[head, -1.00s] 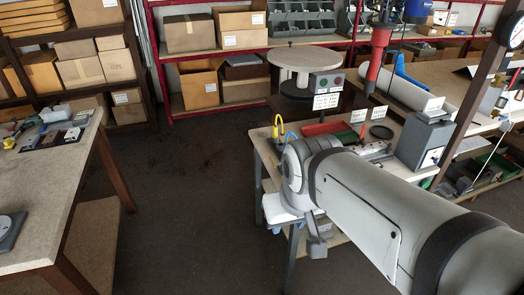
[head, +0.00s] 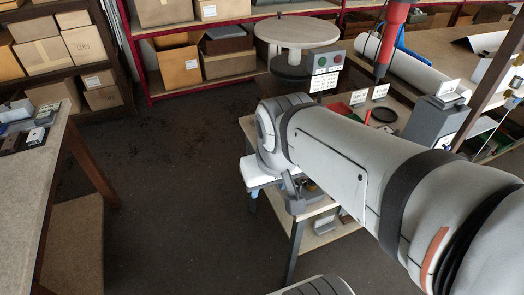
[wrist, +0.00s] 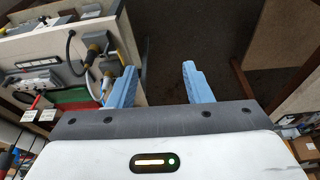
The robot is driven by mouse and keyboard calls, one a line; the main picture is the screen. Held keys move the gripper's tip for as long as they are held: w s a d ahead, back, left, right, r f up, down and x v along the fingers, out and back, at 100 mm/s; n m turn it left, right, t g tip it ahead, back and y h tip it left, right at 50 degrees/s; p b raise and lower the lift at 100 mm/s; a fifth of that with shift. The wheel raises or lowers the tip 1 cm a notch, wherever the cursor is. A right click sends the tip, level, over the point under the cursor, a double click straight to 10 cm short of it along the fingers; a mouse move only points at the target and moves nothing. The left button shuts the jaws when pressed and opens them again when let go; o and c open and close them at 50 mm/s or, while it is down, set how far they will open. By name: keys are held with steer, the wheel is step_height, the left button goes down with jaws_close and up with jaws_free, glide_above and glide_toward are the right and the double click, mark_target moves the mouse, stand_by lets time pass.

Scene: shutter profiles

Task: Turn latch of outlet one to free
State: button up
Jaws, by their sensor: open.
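My gripper (wrist: 159,67) is open and empty in the wrist view, its two blue fingers apart over the dark floor beside a bench (wrist: 45,45). The left finger overlaps the bench edge in the picture; I cannot tell whether they touch. Yellow-and-black connectors with cables, one of them a yellow connector (wrist: 94,49), sit on this bench near the left finger. A grey strip with sockets (wrist: 38,66) lies further left. I cannot make out which outlet is number one or how its latch stands. In the head view my arm hides the bench's outlet area.
A red tray (wrist: 40,103) and green tray (wrist: 75,95) lie on the bench. Another table (head: 30,170) is at the left. The floor (head: 170,190) between them is clear.

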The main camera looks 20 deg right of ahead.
steer(key=shift+o, duration=0.7)
steer(key=shift+w+f, duration=0.15)
steer(key=shift+f, duration=0.15)
steer(key=o, duration=0.6)
steer(key=w+d+f+n+g+h, duration=0.1)
steer(key=f+g, duration=0.1)
steer(key=w+d+f+n+g+h, duration=0.1)
steer(key=w+f+n+h, duration=0.1)
steer(key=w+d+f+n+g+h, duration=0.1)
steer(key=d+f+g, duration=0.1)
steer(key=shift+w+f+n+g+h, duration=0.3)
steer(key=shift+w, duration=0.05)
steer(key=shift+o, duration=0.2)
steer(key=w+f+n+t+h, duration=0.2)
steer(key=w+f+n+h, duration=0.5)
steer(key=f, duration=0.3)
steer(key=w+f+n+t+h, duration=0.1)
steer(key=w+f+n+h, duration=0.55)
steer(key=f, duration=0.35)
steer(key=d+p, duration=0.1)
steer(key=d, duration=0.7)
steer(key=shift+w+d+f, duration=0.2)
steer(key=shift+w, duration=0.1)
steer(key=shift+n, duration=0.25)
steer(key=shift+c, duration=0.4)
